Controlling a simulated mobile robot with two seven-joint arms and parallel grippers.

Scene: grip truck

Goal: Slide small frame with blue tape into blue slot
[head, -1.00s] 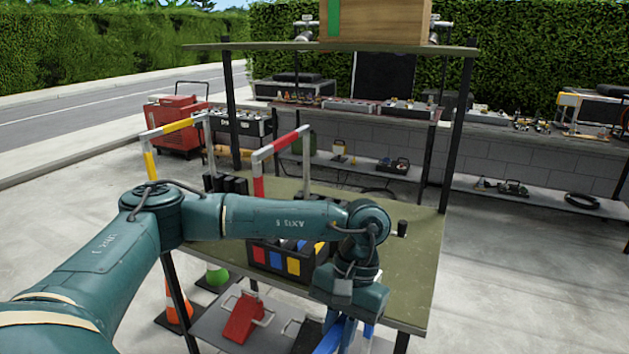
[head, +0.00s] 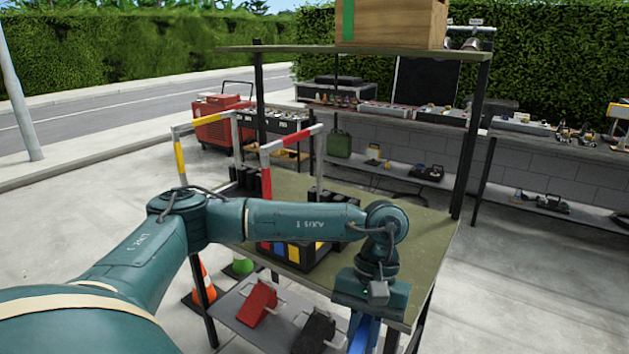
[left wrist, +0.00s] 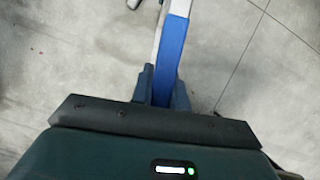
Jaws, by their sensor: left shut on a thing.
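My left gripper (left wrist: 160,88) is shut on the blue-taped frame (left wrist: 171,48), with its fingers on either side of the blue part. In the head view the blue tape (head: 361,335) shows below my left wrist at the front right corner of the cart, cut off by the bottom edge. The rest of the frame is mostly out of view. The black slotted box (head: 305,256) stands on the cart shelf behind my forearm. Its yellow and blue labels show in part, and my arm hides much of its top. My right gripper is not in view.
Frames with red tape (head: 266,173) and yellow tape (head: 179,157) stand upright at the left of the cart shelf (head: 425,235). The lower shelf holds a red item (head: 258,302) and a black item. An orange cone (head: 203,283) stands beside it. The upper shelf carries a wooden crate (head: 395,22).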

